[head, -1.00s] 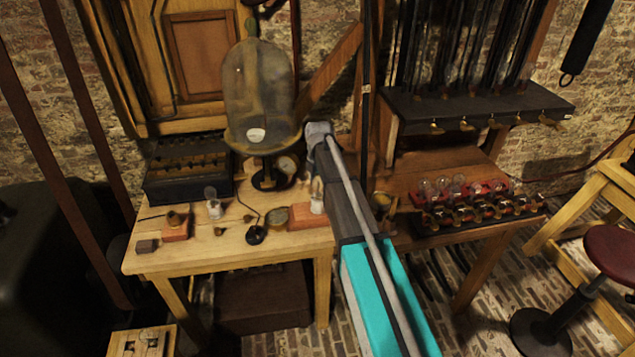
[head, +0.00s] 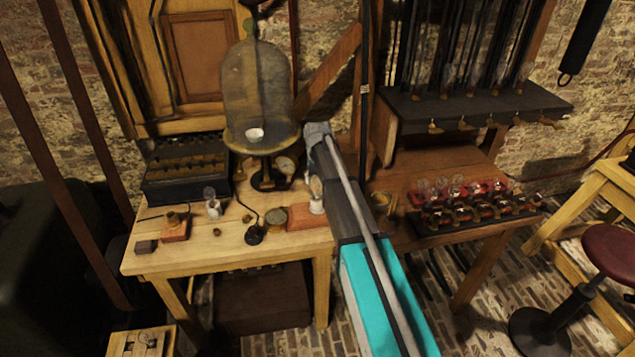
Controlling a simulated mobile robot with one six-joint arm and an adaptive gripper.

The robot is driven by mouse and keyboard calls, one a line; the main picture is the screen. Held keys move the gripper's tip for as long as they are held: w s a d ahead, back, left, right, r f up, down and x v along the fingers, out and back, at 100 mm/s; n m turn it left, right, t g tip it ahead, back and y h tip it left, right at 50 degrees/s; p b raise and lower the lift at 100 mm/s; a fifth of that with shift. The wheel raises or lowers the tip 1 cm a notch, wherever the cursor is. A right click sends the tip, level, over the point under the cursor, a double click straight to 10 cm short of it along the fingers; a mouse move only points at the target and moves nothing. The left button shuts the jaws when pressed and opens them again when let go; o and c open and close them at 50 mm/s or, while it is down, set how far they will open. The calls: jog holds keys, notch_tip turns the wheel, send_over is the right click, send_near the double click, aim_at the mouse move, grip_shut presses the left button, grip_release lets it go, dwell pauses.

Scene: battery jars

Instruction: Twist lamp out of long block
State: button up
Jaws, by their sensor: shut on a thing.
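The long block (head: 308,217) is a reddish-brown wooden block near the right end of the light wooden table. The lamp (head: 316,188), a pale glass bulb, stands over its right end above a white socket (head: 316,206). My arm reaches up from the bottom and ends in a grey wrist just above the lamp. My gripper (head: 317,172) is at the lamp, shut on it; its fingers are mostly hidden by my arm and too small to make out. The lamp looks upright. I cannot tell whether it is clear of the socket.
A glass bell jar (head: 257,95) on a dark stand is close on the left. A smaller block (head: 176,228), a small jar (head: 213,206) and a black key-like piece (head: 255,234) share the table (head: 215,255). A rack of red-based bulbs (head: 470,208) stands right of my arm.

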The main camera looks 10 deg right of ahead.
jog(key=shift+n, duration=0.6)
jog(key=o, duration=1.1)
jog(key=shift+o, duration=0.2)
jog(key=shift+m, duration=0.3)
jog(key=m, duration=0.5)
jog(key=shift+m, duration=0.4)
